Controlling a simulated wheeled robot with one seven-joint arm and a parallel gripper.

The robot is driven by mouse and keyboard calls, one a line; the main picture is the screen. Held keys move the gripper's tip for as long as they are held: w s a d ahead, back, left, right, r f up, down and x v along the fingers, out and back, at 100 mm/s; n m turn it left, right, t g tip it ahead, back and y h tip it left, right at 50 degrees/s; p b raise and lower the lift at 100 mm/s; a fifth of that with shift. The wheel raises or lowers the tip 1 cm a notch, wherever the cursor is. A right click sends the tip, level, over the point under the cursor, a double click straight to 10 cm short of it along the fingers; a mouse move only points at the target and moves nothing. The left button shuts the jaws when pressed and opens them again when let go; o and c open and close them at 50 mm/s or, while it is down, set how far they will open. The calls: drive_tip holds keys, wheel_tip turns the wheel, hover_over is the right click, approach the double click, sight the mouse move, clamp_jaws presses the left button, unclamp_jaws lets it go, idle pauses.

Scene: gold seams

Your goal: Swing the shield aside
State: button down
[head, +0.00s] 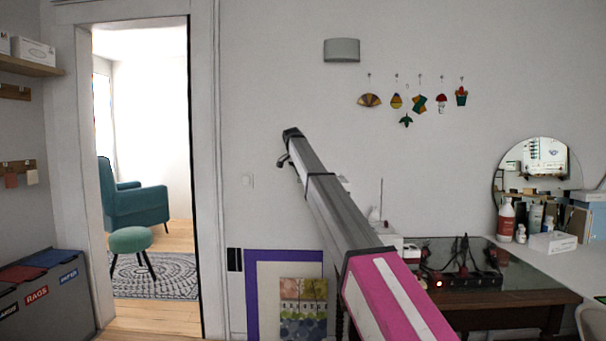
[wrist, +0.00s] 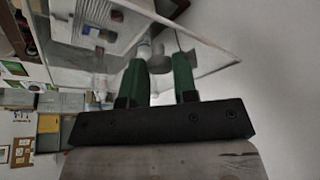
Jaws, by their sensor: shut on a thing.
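A clear, see-through panel, which looks like the shield (wrist: 208,52), fills the upper middle of the wrist view, with its pale edges meeting in a corner at the right. My gripper (wrist: 159,62) shows there with two green fingers at the panel's lower edge. The fingers are shut on a small pale part, seemingly the shield's knob or handle; its exact shape is hard to make out. In the head view my pink and grey arm crosses the middle. My gripper and the shield cannot be made out there.
A dark-topped desk (head: 511,276) stands at the right with a power strip (head: 462,282) and cables. A round mirror (head: 535,160), bottles and boxes are beyond it. A framed picture (head: 303,302) leans low on the wall. An open doorway is at the left.

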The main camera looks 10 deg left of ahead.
drive_tip(key=c, duration=0.9)
unclamp_jaws()
drive_tip(key=shift+d, duration=0.1)
drive_tip(key=v, duration=1)
drive_tip(key=shift+s+r, duration=0.1)
drive_tip(key=shift+r, duration=0.25)
